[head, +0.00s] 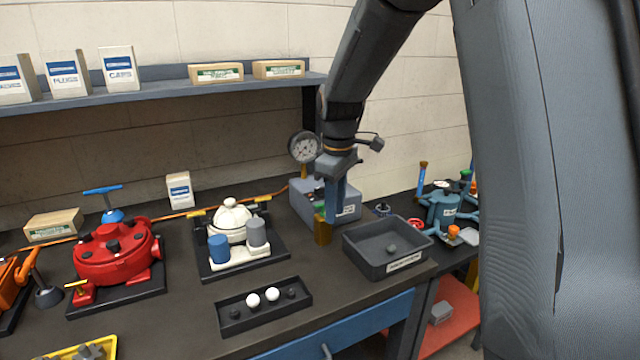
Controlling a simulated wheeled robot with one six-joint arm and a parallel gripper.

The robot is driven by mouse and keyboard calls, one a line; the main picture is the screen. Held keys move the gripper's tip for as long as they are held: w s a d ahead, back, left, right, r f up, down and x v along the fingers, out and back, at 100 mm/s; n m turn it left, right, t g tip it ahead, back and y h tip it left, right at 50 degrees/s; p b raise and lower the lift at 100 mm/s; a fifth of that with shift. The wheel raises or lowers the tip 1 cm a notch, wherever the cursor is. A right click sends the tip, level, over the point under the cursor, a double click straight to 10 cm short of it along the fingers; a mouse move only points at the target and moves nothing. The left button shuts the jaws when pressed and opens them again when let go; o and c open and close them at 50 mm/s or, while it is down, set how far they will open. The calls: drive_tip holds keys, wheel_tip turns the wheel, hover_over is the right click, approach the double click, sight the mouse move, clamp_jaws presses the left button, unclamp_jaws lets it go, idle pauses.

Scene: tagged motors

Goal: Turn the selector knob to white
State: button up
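A grey box (300,205) with a pressure gauge (304,147) above it stands at the back of the bench. A small green part and dark and red details show on it, partly covered by my gripper. I cannot make out the selector knob or its setting for certain; it may be hidden there. My gripper (331,212) points down in front of the box. Its blue fingers overlap the box's front in the head view. A brown block shape (322,232) shows at or just below the fingertips. I cannot tell whether the fingers touch or hold anything.
A dark grey tray (362,262) with a small part in it stands right of my gripper. A white motor (232,218), a red motor (100,265) and a black holder (232,326) with white and dark balls are to the left. A shelf (150,93) overhangs behind.

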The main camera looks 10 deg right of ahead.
sight(320, 192)
drive_tip(key=w+r+n, duration=0.2)
drive_tip(key=w+n, duration=0.1)
drive_tip(key=w, duration=0.2)
drive_tip(key=w+r+n, duration=0.2)
drive_tip(key=w+n, duration=0.2)
drive_tip(key=w, duration=0.2)
drive_tip(key=w+r+n, duration=0.2)
drive_tip(key=w+n, duration=0.1)
drive_tip(key=w, duration=0.2)
drive_tip(key=shift+w+d+n+g, duration=0.15)
drive_tip(key=shift+w+n+g, duration=0.2)
drive_tip(key=shift+n+g, duration=0.05)
drive_tip(key=shift+f+p, duration=1.3)
drive_tip(key=shift+f, duration=2.45)
clamp_jaws()
